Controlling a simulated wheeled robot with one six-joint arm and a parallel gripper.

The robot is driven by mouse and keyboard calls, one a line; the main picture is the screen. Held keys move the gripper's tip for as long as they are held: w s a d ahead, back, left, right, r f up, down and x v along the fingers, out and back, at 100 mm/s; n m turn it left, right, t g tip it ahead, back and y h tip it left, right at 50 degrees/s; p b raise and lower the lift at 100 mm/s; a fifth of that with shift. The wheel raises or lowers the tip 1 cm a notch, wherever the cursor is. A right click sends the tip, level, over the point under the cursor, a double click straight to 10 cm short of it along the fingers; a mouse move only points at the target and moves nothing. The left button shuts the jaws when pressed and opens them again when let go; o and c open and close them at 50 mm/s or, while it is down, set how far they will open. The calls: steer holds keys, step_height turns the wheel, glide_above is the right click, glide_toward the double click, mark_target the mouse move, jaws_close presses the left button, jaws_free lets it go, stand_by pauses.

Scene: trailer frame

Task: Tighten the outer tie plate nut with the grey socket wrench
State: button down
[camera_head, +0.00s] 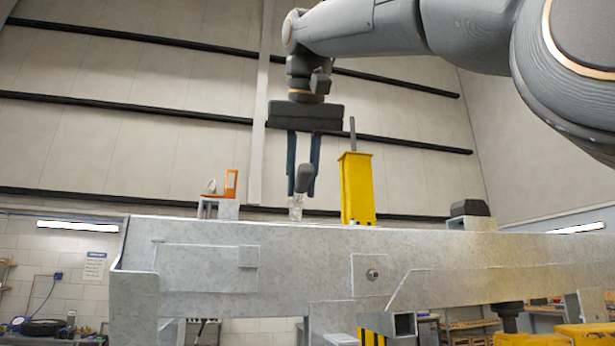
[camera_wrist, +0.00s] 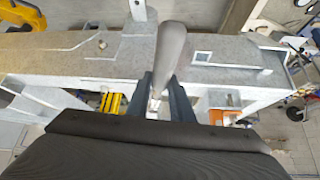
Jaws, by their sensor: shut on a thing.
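My gripper (camera_head: 302,190) points down behind the top edge of the grey metal frame beam (camera_head: 205,236). Its two dark blue fingers are shut on the grey socket wrench (camera_head: 305,172). The wrench's thick grey handle shows toward the camera, with a lighter metal part below it between the fingers. In the wrist view the wrench handle (camera_wrist: 169,52) sticks out past the fingertips. A nut (camera_head: 372,274) sits on a square plate (camera_head: 360,288) on the beam's near face, apart from the wrench. It also shows small in the wrist view (camera_wrist: 102,43).
A yellow upright holder (camera_head: 357,190) with a grey bar stands behind the beam, close right of my gripper. An orange part (camera_head: 231,183) on a grey block is to the left. A dark block (camera_head: 469,208) is on the right.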

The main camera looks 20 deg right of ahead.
steer(key=shift+w+a+m+h+p, duration=0.25)
steer(key=shift+a+m+h+p, duration=0.25)
steer(key=shift+a+m+p, duration=0.45)
steer(key=shift+a, duration=0.15)
steer(key=shift+w+a+m+g+h+p, duration=0.2)
steer(key=shift+a+m+h+p, duration=0.1)
steer(key=shift+a+m+p, duration=0.15)
steer(key=shift+w+a+m+g+h+p, duration=0.2)
steer(key=shift+a+m+h+p, duration=0.1)
steer(key=shift+a+m+p, duration=0.15)
steer(key=shift+w+a+m+g+h, duration=0.35)
steer(key=shift+w+a+m, duration=0.25)
steer(key=shift+a+m, duration=0.3)
